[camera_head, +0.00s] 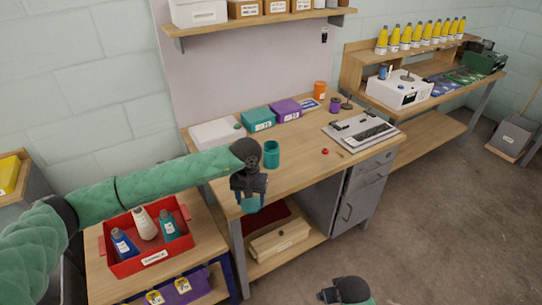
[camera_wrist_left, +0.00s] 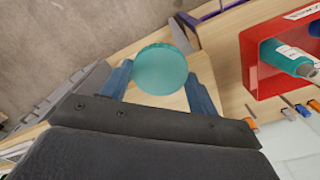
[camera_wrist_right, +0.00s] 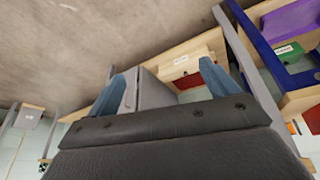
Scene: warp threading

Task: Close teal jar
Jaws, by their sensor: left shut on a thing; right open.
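The teal jar (camera_head: 271,155) stands upright on the wooden workbench, with its open dark mouth facing up. My left gripper (camera_head: 250,196) is shut on a round teal lid (camera_head: 250,206), held near the front left edge of the bench, in front of and left of the jar. In the left wrist view the lid (camera_wrist_left: 162,69) shows as a flat disc between the two fingers. My right gripper (camera_head: 328,295) is open and empty, low over the floor in front of the bench. Its two fingers show apart in the right wrist view (camera_wrist_right: 165,88).
A red tray (camera_head: 153,257) with several thread cones stands at the left. Teal (camera_head: 258,118) and purple (camera_head: 285,109) boxes stand behind the jar. A flat grey device (camera_head: 361,131) and a small red item (camera_head: 325,151) lie right of it. Bench space around the jar is mostly clear.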

